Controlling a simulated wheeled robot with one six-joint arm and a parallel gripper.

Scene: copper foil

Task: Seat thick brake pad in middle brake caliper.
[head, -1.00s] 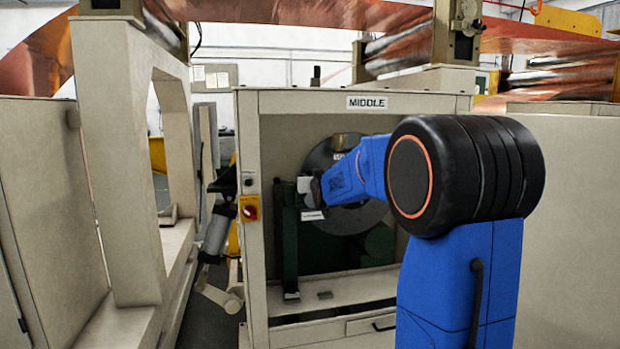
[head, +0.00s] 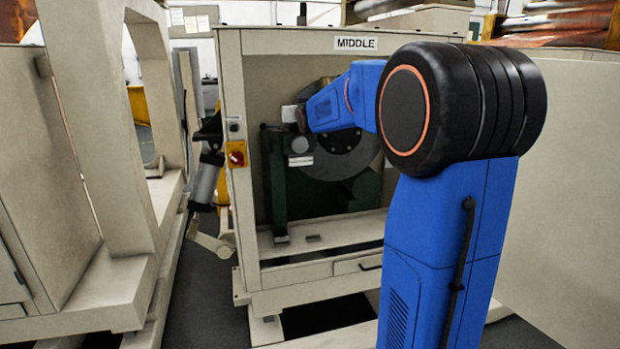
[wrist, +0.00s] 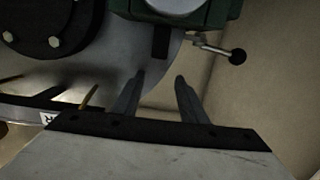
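The middle brake caliper (wrist: 185,8) is a green housing at the top of the wrist view, at the edge of the grey brake disc (wrist: 130,65). A small dark block (wrist: 160,42) shows just below it; I cannot tell whether it is a pad. My gripper (wrist: 160,77) has its two fingers apart with nothing seen between them, in front of the disc's edge and below the caliper. In the head view my arm partly covers the disc (head: 335,165), and the fingertips cannot be made out. I cannot identify the thick brake pad with certainty.
A cabinet marked MIDDLE (head: 356,43) frames the disc. A green post (head: 278,185) stands inside, left of the disc. A small dark piece (head: 313,238) lies on the sill. A lever with a black knob (wrist: 237,57) sticks out beside the caliper.

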